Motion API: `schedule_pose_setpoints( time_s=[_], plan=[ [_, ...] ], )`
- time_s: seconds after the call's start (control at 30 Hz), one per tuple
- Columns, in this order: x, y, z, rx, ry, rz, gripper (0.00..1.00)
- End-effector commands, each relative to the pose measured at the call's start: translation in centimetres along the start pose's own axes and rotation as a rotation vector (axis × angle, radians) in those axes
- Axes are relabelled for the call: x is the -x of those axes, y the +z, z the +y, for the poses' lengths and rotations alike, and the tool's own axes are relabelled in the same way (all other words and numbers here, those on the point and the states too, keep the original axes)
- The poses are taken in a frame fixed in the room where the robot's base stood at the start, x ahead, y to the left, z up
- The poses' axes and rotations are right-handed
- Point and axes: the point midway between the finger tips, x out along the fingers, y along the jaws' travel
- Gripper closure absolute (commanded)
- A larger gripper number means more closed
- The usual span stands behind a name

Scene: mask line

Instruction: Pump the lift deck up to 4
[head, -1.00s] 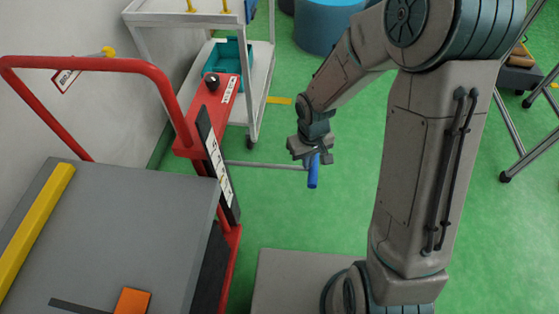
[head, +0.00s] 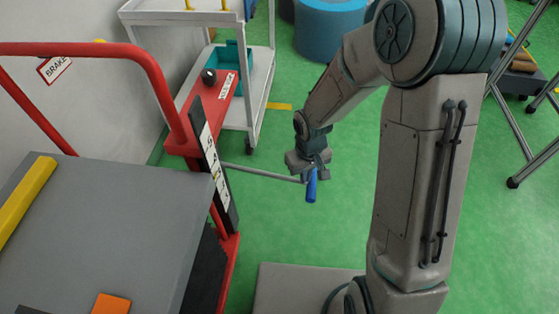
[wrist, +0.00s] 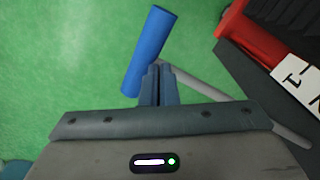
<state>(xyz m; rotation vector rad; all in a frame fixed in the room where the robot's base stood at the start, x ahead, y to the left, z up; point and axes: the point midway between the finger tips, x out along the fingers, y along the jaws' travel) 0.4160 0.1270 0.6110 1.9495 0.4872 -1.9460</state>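The lift deck (head: 110,220) is a grey slab on a red-framed cart at the left of the head view. A black mast with a white marked scale (head: 211,150) stands at its right edge; its marks are too small to read there. A grey pump lever (head: 262,173) runs from the cart to a blue handle (head: 311,186). The handle also shows in the wrist view (wrist: 149,48). My gripper (head: 318,172) is at the lever's end, and its narrow fingers (wrist: 158,88) look shut together beside the handle. I cannot tell whether they pinch the lever or only touch it.
A red handrail (head: 110,48) rises over the deck. A black knob (head: 209,76) sits on the red post. A yellow bar (head: 25,195) and an orange piece (head: 111,304) lie on the deck. A white trolley (head: 261,90) stands behind. Green floor around the handle is clear.

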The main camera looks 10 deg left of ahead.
Motion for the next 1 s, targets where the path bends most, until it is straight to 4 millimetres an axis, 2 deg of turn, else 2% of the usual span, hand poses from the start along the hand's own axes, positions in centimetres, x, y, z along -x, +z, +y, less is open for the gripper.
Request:
schedule_pose_setpoints(
  time_s=[0.07, 0.57, 0.67, 1.0],
  plan=[
    [-1.0, 0.1, 0.0, -0.001, 0.000, -0.004, 1.00],
    [-0.4, 0.2, 0.1, -0.002, 0.000, -0.006, 1.00],
    [0.3, 0.2, 0.1, -0.002, 0.000, -0.005, 1.00],
    [4.5, 0.3, 0.3, 0.000, 0.000, -0.003, 1.00]
  ],
)
